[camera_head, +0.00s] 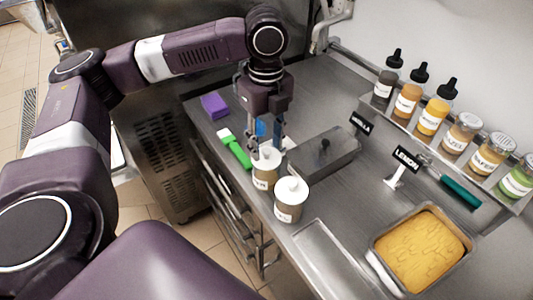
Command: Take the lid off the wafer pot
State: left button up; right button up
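Two pots with white lids stand on the steel counter, near its front edge. The rear pot (264,181) is directly under my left gripper (268,154). Its lid (267,161) is on it, partly hidden by the fingers. The fingers point down, one to each side of the lid's top; I cannot tell whether they press on it. The front pot (288,212) has its domed lid (291,190) on and stands apart from the gripper. The labels on both are too small to read, so I cannot tell which is the wafer pot. My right gripper is not in view.
A lidded steel pan (325,160) stands right of the pots. A green-handled tool (236,151) and a purple block (214,106) lie to the left. A tub of yellow food (464,259) sits front right. A rack (445,148) of bottles and jars lines the wall.

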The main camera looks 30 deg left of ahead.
pick_arm(q)
jog(key=shift+f, duration=0.4)
jog(key=shift+s, duration=0.1)
jog(key=shift+c, duration=0.3)
jog(key=c, duration=0.8)
jog(key=shift+r, duration=0.45)
notch_tip(320, 180, up, 11)
notch_tip(320, 180, up, 8)
jog(key=p, duration=0.3)
send_over(267, 150)
jog(key=shift+r, duration=0.1)
